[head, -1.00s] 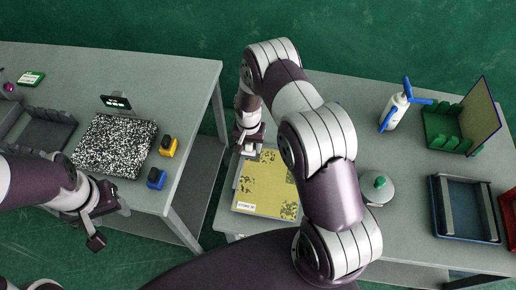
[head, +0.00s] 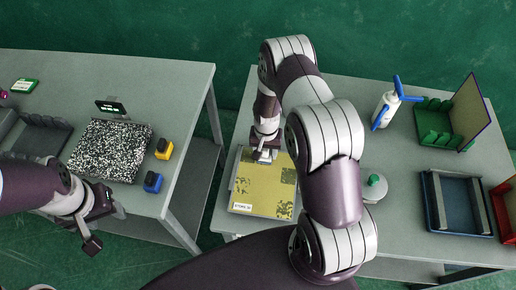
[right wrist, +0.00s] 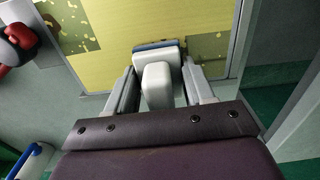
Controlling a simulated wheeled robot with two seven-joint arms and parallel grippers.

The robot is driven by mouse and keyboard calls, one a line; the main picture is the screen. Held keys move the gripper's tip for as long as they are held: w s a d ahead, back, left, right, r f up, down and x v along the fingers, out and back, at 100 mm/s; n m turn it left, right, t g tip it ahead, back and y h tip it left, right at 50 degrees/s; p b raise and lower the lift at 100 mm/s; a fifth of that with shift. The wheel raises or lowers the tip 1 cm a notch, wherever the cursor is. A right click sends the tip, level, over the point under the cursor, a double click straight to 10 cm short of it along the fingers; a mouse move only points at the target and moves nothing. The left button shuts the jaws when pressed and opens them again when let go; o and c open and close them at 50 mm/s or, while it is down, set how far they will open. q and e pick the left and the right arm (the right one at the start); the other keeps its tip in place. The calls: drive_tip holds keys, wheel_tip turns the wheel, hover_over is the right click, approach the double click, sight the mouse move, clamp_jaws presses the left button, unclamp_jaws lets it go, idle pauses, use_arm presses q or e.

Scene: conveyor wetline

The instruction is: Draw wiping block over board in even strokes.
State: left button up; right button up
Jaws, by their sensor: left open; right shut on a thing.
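The board (head: 258,198) lies on the right-hand table, yellow with dark speckled patches and a white label at its lower left. It also fills the top of the right wrist view (right wrist: 90,45). My right gripper (head: 264,154) is over the board's far edge. In the right wrist view it is shut on the white grip of the wiping block (right wrist: 157,70), whose blue-grey pad is at the board's surface; I cannot tell whether it touches. My left gripper (head: 95,228) is open and empty, in front of the left table.
On the left table are a speckled pad (head: 109,149), a yellow block (head: 164,148) and a blue block (head: 153,182). On the right table are a spray bottle (head: 386,108), a green rack (head: 434,122), a round green-topped container (head: 374,188) and a blue tray (head: 457,204). A gap separates the tables.

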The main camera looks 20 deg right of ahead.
drive_tip(key=shift+s+d+f, duration=0.1)
drive_tip(key=shift+s+d, duration=0.4)
drive_tip(key=shift+d, duration=0.2)
drive_tip(key=shift+s+d, duration=0.5)
drive_tip(key=shift+d, duration=0.15)
drive_tip(key=shift+s+d+r+p, duration=0.15)
drive_tip(key=shift+s+d, duration=0.5)
drive_tip(key=shift+d, duration=0.35)
drive_tip(key=shift+s+d+p, duration=0.15)
drive_tip(key=shift+s+d, duration=0.5)
drive_tip(key=shift+d, duration=0.4)
drive_tip(key=shift+s+d+r+p, duration=0.15)
drive_tip(key=shift+s+d, duration=0.5)
drive_tip(key=shift+d, duration=0.35)
drive_tip(key=shift+f, duration=0.1)
drive_tip(key=shift+w+a+r+p, duration=0.1)
drive_tip(key=shift+r+p, duration=0.3)
drive_tip(key=shift+r, duration=0.05)
wheel_tip(320, 180, up, 5)
drive_tip(key=p, duration=0.4)
drive_tip(key=shift+r, duration=0.1)
wheel_tip(320, 180, up, 3)
drive_tip(key=shift+p, duration=1.05)
